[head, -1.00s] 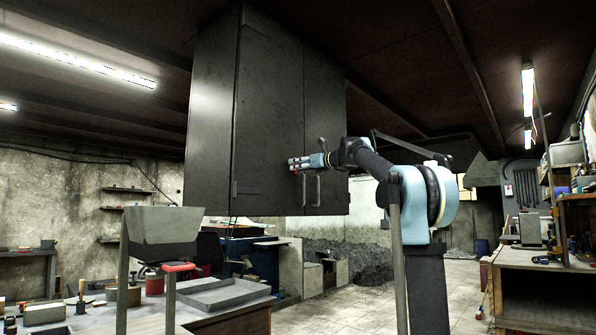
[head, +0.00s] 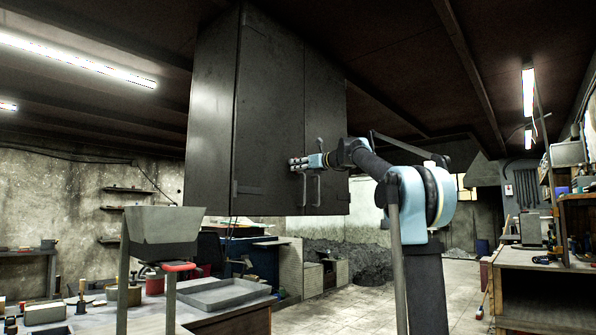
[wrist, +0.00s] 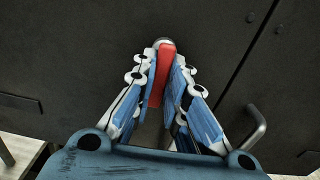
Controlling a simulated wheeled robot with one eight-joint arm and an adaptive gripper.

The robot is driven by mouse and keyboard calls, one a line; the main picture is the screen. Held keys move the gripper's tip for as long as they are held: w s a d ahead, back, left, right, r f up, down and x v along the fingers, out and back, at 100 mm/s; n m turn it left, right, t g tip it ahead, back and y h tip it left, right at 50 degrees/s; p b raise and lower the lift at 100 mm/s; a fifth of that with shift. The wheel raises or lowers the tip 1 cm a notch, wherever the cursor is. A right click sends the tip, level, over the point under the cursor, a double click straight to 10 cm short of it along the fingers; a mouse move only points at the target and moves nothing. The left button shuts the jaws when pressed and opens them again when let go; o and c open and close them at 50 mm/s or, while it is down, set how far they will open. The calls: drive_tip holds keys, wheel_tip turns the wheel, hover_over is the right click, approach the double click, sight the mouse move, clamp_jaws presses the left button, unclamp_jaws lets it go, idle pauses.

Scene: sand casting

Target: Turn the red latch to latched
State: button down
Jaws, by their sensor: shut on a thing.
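In the wrist view the red latch (wrist: 160,72) is a red bar on the dark cabinet door (wrist: 60,60), with a rounded grey pivot at its top. It points down, with a slight tilt. My gripper (wrist: 162,80) is shut around it, one blue-padded finger on each side. The lower end of the bar lies between the fingers and is partly hidden. In the head view my gripper (head: 297,163) is at the cabinet front (head: 270,110), above the door handles (head: 316,188); the latch is too small to make out there.
A metal door handle (wrist: 255,125) stands out to the right of my fingers in the wrist view, beside the seam between the doors. Below the cabinet at left are a grey hopper (head: 160,228) and a tray (head: 222,293) on a bench. Floor at centre right is clear.

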drive_tip(key=shift+w+d, duration=0.1)
drive_tip(key=n, duration=0.5)
drive_tip(key=w+r+n, duration=0.1)
drive_tip(key=n, duration=0.5)
drive_tip(key=d+n, duration=0.1)
drive_tip(key=n, duration=0.5)
drive_tip(key=shift+w+r, duration=0.15)
drive_tip(key=shift+r, duration=0.25)
drive_tip(key=shift+n, duration=0.4)
drive_tip(key=c, duration=1.6)
unclamp_jaws()
drive_tip(key=shift+d, duration=0.1)
